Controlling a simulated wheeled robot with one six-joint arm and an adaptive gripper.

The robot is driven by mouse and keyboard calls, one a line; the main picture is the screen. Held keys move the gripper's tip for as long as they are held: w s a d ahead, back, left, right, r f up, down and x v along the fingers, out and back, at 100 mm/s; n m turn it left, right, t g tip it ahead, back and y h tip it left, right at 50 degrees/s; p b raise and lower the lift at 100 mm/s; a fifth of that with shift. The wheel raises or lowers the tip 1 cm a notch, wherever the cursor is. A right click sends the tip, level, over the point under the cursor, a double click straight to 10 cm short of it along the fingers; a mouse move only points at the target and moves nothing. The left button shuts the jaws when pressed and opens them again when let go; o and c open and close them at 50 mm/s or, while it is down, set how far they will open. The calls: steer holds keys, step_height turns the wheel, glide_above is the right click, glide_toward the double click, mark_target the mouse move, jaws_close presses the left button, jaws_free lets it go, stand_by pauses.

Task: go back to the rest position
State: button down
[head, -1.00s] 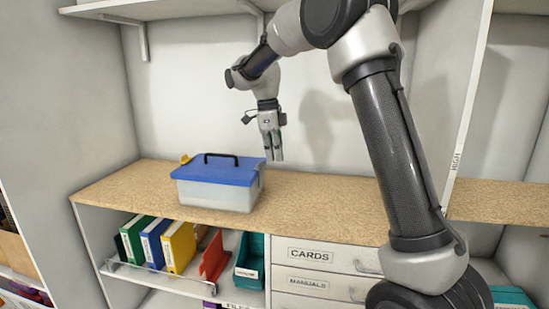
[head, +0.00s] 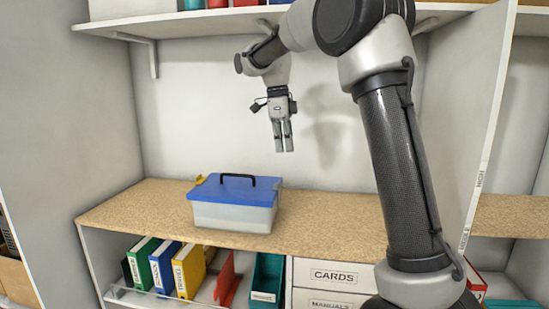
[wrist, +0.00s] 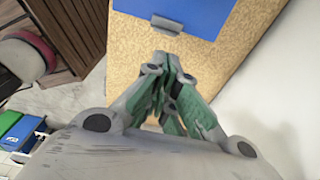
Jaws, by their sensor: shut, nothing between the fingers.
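My gripper (head: 283,150) hangs with its fingers pointing down in front of the back wall, above the wooden counter. Its fingers are together and hold nothing. In the wrist view the green-padded fingers (wrist: 172,88) meet over the counter. A clear box with a blue lid and dark handle (head: 235,205) stands on the counter, below and left of my gripper and apart from it. Part of its blue lid also shows at the top of the wrist view (wrist: 185,12).
The counter (head: 330,212) is bare to the right of the box. Below the counter are several binders (head: 188,270), a teal holder (head: 267,278) and labelled drawers (head: 335,276). A white upright panel (head: 485,130) stands right of my arm.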

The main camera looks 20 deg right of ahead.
steer(key=shift+w+a+r, duration=0.1)
steer(key=shift+a+r, duration=0.05)
steer(key=shift+r, duration=0.25)
step_height(320, 180, down, 5)
steer(key=s+n, duration=0.2)
steer(key=n, duration=0.9)
steer(key=s+d+f+n+t, duration=0.1)
steer(key=s+n, duration=0.5)
steer(key=s, duration=0.9)
steer(key=s+d+f+n+t+y, duration=0.1)
steer(key=s+d+n+t, duration=0.3)
steer(key=s, duration=1.1)
steer(key=n, duration=0.3)
